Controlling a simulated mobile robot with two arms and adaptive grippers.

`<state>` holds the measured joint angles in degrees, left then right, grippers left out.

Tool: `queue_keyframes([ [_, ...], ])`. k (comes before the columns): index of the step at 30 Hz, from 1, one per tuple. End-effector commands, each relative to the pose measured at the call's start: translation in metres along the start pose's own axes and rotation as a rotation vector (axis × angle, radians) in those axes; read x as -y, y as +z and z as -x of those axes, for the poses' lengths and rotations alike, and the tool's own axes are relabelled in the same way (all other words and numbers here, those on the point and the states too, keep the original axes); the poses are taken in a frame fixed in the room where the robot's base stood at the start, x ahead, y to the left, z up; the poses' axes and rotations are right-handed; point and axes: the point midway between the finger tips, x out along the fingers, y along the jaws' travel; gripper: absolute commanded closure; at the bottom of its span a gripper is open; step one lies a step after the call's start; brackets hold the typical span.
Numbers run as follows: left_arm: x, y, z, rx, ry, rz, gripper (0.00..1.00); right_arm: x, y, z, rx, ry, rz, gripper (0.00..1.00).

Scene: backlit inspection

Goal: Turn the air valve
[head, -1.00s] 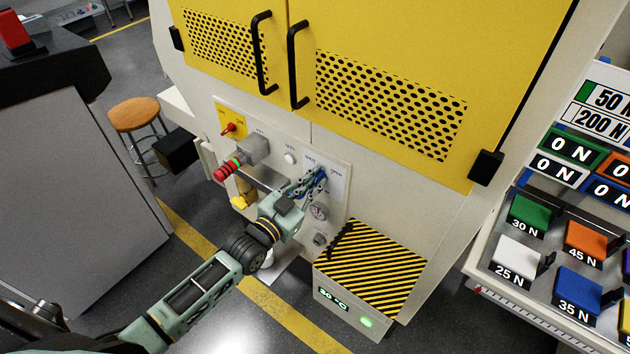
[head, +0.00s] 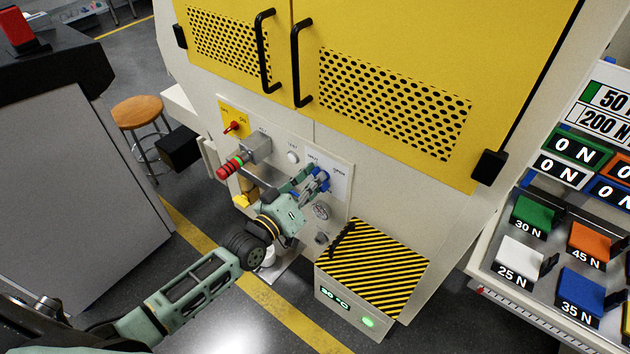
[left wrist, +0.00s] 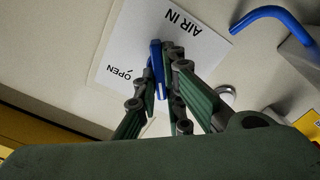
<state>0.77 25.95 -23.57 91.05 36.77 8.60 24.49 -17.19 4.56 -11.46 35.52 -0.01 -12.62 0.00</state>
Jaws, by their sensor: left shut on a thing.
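The air valve's blue handle (head: 324,182) is on a white label plate (head: 341,173) on the machine's front panel. My left gripper (head: 314,182) reaches it from the lower left and is shut on it, partly covering it. In the left wrist view the blue handle (left wrist: 157,64) stands between the fingers of the left gripper (left wrist: 160,75). The plate behind it (left wrist: 118,48) reads "AIR IN" and "OPEN". The handle's exact angle against the marks is hard to tell. My right gripper is not in view.
A red-and-green stack light (head: 229,168) and a red switch (head: 232,127) are to the left. A striped box (head: 372,268) juts out below right. In the wrist view a blue pipe (left wrist: 275,15) is at upper right.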

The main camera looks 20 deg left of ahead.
Motion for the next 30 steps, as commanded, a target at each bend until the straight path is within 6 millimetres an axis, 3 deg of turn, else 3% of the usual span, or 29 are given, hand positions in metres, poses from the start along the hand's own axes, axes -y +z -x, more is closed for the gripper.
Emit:
queue_keyframes([
  [9,0.0013,0.0009,0.0001,0.001,0.0,0.13,1.0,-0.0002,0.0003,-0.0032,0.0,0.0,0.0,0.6],
  [26,0.0014,0.0008,0.0001,0.001,0.0,0.161,1.0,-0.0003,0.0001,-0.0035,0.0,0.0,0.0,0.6],
  [27,0.0014,0.0008,0.0001,0.001,0.0,0.161,0.9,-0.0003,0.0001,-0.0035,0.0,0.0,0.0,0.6],
  [30,0.0014,0.0007,0.0001,0.001,0.0,0.161,0.81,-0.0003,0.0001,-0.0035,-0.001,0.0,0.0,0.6],
])
